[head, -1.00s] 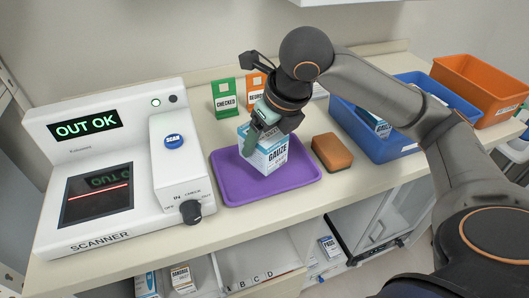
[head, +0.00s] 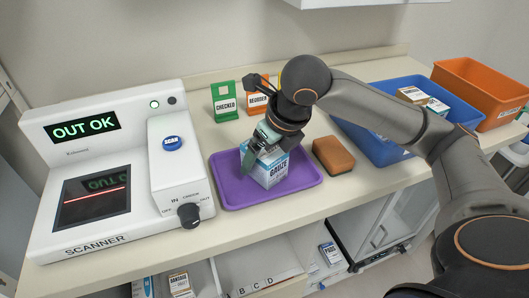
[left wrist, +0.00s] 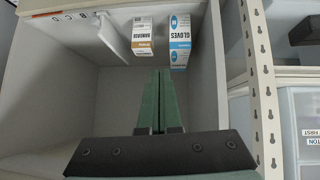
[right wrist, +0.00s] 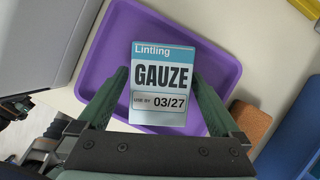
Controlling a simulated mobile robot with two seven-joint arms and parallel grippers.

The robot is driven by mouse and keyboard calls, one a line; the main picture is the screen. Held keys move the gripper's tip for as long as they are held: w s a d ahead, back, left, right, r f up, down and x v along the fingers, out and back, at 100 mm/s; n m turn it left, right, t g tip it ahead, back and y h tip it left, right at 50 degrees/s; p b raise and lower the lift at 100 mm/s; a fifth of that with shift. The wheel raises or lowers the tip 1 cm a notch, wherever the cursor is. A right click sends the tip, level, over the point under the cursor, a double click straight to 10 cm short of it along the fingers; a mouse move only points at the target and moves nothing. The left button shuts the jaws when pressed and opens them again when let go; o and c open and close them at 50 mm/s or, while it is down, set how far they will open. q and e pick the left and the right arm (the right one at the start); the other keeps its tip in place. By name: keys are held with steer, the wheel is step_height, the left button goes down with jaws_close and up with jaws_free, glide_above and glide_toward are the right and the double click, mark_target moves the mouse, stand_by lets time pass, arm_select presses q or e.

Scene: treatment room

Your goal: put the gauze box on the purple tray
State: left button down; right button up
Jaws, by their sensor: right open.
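The gauze box (head: 272,171) is white and blue and stands on the purple tray (head: 230,192). In the right wrist view the box (right wrist: 160,112) shows its GAUZE label, with the tray (right wrist: 112,35) around it. My right gripper (head: 256,153) is at the box from above. Its fingers (right wrist: 160,76) are open, one on each side of the box; I cannot tell if they still touch it. My left gripper (left wrist: 158,75) is shut and empty, in front of a shelf compartment below the counter.
The scanner (head: 115,180) showing OUT OK stands left of the tray. A brown sponge (head: 332,155) lies close to its right. A blue bin (head: 395,150) with boxes and an orange bin (head: 480,90) stand farther right. CHECKED (head: 225,102) and REORDER (head: 257,95) signs stand behind.

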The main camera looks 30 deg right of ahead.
arm_select(q)
steer(key=shift+s+f, duration=0.1)
arm_select(e)
steer(key=shift+r, duration=0.1)
arm_select(q)
steer(key=a+r+p, duration=0.1)
steer(key=r+p, duration=0.1)
steer(key=p, duration=0.1)
steer(key=shift+s+a+r+y, duration=0.1)
steer(key=shift+a+y, duration=0.2)
steer(key=shift+a, duration=0.1)
arm_select(e)
steer(key=v, duration=1.2)
arm_select(q)
steer(key=shift+d, duration=0.15)
